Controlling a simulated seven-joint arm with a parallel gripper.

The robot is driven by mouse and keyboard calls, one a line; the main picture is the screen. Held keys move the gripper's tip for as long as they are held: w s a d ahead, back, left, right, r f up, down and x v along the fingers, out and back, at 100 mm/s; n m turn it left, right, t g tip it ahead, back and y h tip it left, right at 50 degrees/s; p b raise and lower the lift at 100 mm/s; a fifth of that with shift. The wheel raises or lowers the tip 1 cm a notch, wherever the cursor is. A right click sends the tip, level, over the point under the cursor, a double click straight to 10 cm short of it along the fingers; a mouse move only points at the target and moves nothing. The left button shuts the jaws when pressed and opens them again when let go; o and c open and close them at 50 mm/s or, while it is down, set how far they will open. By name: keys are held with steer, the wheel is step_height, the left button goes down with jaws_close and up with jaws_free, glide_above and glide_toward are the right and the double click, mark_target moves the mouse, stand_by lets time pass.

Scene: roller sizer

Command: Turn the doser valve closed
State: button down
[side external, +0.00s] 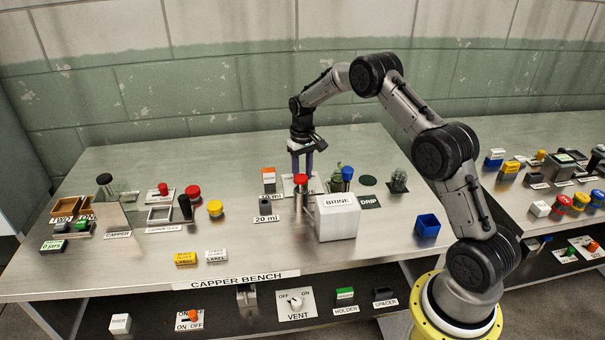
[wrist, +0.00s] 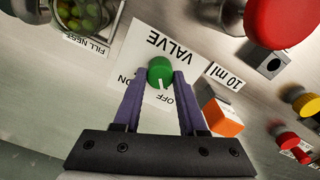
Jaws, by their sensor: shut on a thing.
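The valve is a round green knob (wrist: 159,69) on a white plate marked VALVE, ON and OFF (wrist: 150,42). My gripper (wrist: 160,75) is shut on the green knob, with one purple finger on each side. A white pointer mark on the knob lies on the side toward the word OFF. In the side external view, my gripper (side external: 302,160) points down over the white valve plate (side external: 288,185). There the knob is hidden behind my fingers and a steel cylinder with a red top (side external: 301,182).
The red-topped cylinder stands close in front of my gripper, beside a white BRINE box (side external: 338,219). An orange-and-white block (side external: 268,178) stands left of the plate. A jar of green things (side external: 336,183) and a blue-topped item (side external: 347,174) stand to the right. Bare bench lies behind.

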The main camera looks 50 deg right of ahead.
steer(key=shift+r+n, duration=0.1)
steer(key=shift+n, duration=0.4)
steer(key=shift+c, duration=2.3)
jaws_free()
step_height(320, 180, up, 14)
steer(key=shift+a, duration=0.1)
